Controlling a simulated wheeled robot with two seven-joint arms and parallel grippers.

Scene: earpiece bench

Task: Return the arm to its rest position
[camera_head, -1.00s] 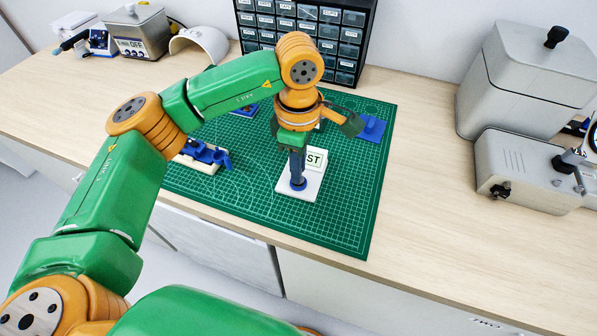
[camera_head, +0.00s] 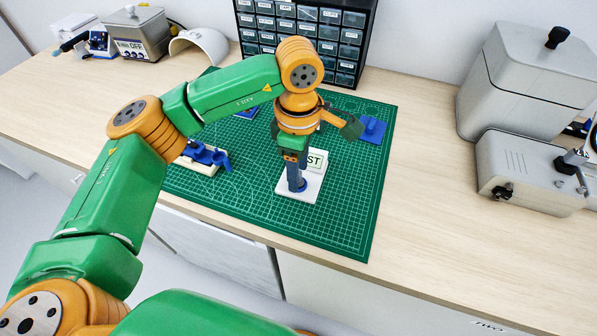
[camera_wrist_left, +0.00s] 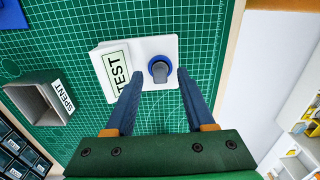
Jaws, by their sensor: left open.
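My left gripper (camera_head: 296,182) is above the white test stand (camera_head: 312,193) on the green mat, pointing down. In the left wrist view, the left gripper (camera_wrist_left: 157,84) is open, its two blue-grey fingers on either side of a small grey piece (camera_wrist_left: 160,73). That piece sits in a blue ring on the white stand (camera_wrist_left: 146,47), and nothing is held between the fingers. A sign reading TEST (camera_wrist_left: 116,72) stands beside the piece. In the head view the fingers partly hide the stand. My right gripper does not show.
The green mat (camera_head: 345,220) carries a blue holder (camera_head: 373,128) at right and a blue-and-cream fixture (camera_head: 205,157) at left. A drawer cabinet (camera_head: 350,50) stands behind. Grey machines (camera_head: 530,172) stand at right. A SPENT bin (camera_wrist_left: 38,100) shows in the left wrist view.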

